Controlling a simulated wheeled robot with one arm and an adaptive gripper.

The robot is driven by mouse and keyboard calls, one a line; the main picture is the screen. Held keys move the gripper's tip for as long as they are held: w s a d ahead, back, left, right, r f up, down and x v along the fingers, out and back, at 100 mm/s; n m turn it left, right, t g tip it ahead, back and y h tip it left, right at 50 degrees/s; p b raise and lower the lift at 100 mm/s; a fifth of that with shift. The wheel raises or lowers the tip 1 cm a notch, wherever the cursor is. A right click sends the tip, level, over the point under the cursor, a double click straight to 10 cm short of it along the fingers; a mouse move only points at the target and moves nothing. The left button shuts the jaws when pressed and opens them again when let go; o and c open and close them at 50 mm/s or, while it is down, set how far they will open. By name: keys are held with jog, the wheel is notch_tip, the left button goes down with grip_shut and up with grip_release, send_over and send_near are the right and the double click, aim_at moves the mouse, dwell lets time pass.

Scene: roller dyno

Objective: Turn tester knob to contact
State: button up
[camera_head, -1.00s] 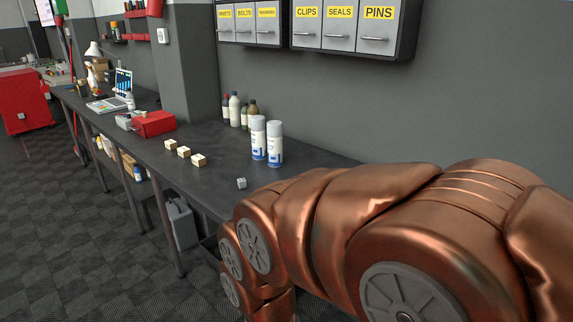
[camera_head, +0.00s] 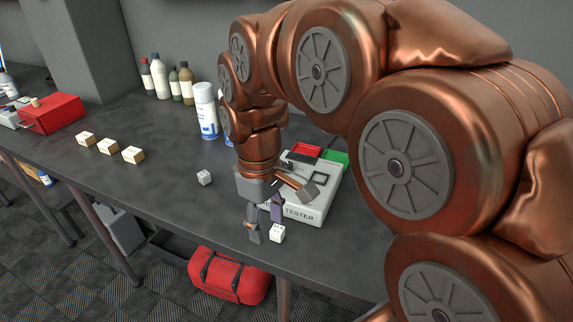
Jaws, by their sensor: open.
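The tester (camera_head: 322,205) is a light grey box with dark lettering "TESTER" on its front, on the dark bench at the right of the head view. A dark square outline shows on its top. My gripper (camera_head: 265,224) points down at the tester's front left corner, with its fingers spread and nothing seen between them. The gripper and wrist cover the left part of the tester. I cannot make out the knob or its setting.
A small white cube (camera_head: 277,233) sits just right of my fingertips. A grey cube (camera_head: 204,177) lies further left. Red (camera_head: 306,150) and green (camera_head: 335,158) trays are behind the tester. A spray can (camera_head: 206,112) and bottles stand at the back.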

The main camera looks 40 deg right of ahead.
jog(key=w+d+r+n+b, duration=0.2)
jog(key=w+d+n, duration=0.1)
jog(key=w+d, duration=0.55)
jog(key=n+t+b, duration=0.1)
jog(key=n+b, duration=0.1)
jog(key=n, duration=0.1)
send_over(288, 164)
jog(key=shift+r, duration=0.2)
jog(key=shift+f+p, duration=0.7)
jog(key=shift+f, duration=3.1)
grip_shut()
